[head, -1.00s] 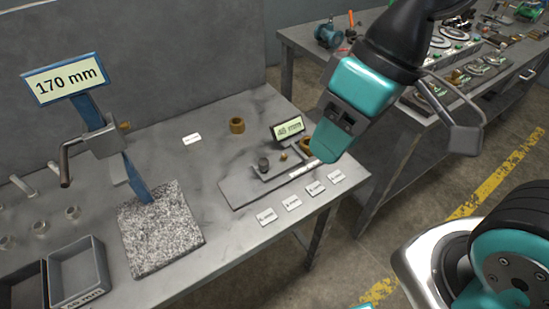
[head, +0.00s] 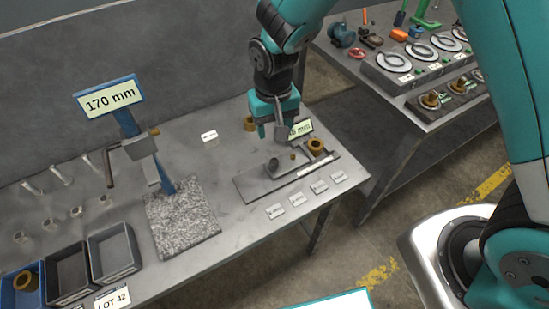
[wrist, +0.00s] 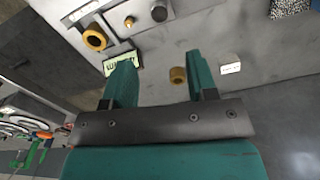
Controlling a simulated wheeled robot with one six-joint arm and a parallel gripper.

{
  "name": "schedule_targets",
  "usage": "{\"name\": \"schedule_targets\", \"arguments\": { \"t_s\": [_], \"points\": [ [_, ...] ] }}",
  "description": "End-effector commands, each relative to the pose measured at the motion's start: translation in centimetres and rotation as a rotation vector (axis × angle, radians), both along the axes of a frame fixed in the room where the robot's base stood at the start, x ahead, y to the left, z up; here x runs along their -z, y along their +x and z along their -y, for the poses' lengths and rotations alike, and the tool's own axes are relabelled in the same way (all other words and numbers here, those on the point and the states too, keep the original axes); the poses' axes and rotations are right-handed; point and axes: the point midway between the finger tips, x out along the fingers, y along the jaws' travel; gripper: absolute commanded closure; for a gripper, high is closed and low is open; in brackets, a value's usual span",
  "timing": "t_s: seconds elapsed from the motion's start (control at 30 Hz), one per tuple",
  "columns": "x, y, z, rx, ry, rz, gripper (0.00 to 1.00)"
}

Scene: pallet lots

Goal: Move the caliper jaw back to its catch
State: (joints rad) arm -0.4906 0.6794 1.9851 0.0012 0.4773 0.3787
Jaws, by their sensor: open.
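The bench caliper (head: 250,183) is a flat grey plate on the table, with a small tilted display (head: 300,129) at its back, partly hidden by my gripper. A block with a dark round post, seemingly the caliper jaw (head: 273,168), stands on it, with a small brass knob and a brass ring (head: 316,146) to its right. I cannot tell which part is the catch. My gripper (head: 276,130) is open and empty, pointing down above the back of the caliper. The wrist view shows the brass ring (wrist: 95,39), knob (wrist: 129,22) and dark post (wrist: 159,12) beyond the fingers.
Another brass ring (head: 250,124) stands behind the caliper; it shows between my fingers in the wrist view (wrist: 178,75). White cards (head: 320,187) lie in front. A stand marked 170 mm (head: 112,96) and a granite plate (head: 182,220) are left. Bins (head: 112,252) stand front left.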

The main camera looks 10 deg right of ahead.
Motion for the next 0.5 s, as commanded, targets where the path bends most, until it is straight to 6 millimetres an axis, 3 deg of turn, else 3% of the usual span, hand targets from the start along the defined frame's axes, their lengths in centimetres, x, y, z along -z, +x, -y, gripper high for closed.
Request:
{"name": "schedule_targets", "arguments": {
  "t_s": [0.3,0.5],
  "points": [
    [7.4,-0.1,0.1,-0.001,-0.002,-0.005,0.47],
    [11.1,-0.1,0.1,-0.001,-0.001,-0.004,0.47]
  ]
}}
